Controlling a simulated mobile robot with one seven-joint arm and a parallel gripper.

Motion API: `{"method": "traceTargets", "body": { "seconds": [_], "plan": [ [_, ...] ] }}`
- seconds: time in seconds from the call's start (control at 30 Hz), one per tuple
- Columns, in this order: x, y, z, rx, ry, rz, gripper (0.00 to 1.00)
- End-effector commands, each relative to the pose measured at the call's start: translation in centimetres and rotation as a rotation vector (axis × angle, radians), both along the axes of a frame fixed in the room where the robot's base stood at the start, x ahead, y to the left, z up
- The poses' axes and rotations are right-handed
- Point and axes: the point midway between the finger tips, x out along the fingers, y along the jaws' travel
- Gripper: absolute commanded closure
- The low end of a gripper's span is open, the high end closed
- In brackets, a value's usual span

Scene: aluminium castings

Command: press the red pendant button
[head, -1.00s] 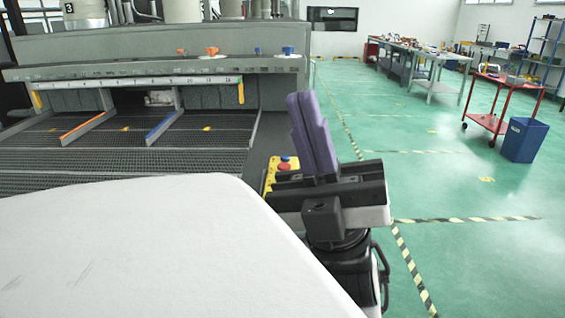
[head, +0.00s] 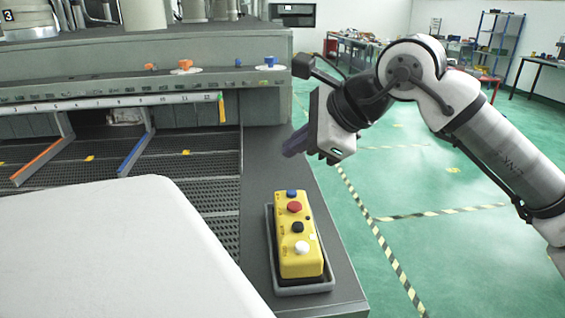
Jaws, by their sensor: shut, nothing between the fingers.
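The yellow pendant (head: 298,262) lies in a shallow grey tray (head: 306,288) on the dark side surface of the machine, in the head view. The red button (head: 294,208) is on its upper face, between a blue button (head: 291,193) at the far end and a black button (head: 297,227). A white button (head: 301,247) is nearest me. My gripper (head: 292,146), with purple fingers, is shut and empty. It shows above and beyond the pendant, apart from it, with its fingers pointing down to the left. No button is hidden.
The dark side surface (head: 261,170) around the tray is clear. Behind it rises the grey machine housing (head: 180,65) with orange and blue knobs. A slatted bed (head: 190,165) lies left. Green floor (head: 430,255) is open on the right.

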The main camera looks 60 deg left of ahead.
Motion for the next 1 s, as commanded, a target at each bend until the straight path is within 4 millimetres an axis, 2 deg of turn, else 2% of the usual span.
{"method": "traceTargets", "body": {
  "seconds": [0.03, 0.13, 0.57, 0.77, 1.0],
  "plan": [
    [0.7, -0.2, 0.0, -0.013, -0.028, -0.017, 1.0],
    [1.3, -0.3, 0.0, -0.022, -0.05, -0.028, 1.0],
    [1.1, -0.3, -0.5, -0.021, -0.045, -0.025, 1.0],
    [1.1, -0.3, -2.2, -0.02, -0.044, -0.026, 1.0],
    [1.1, -0.3, -5.7, -0.02, -0.044, -0.026, 1.0]
  ]
}}
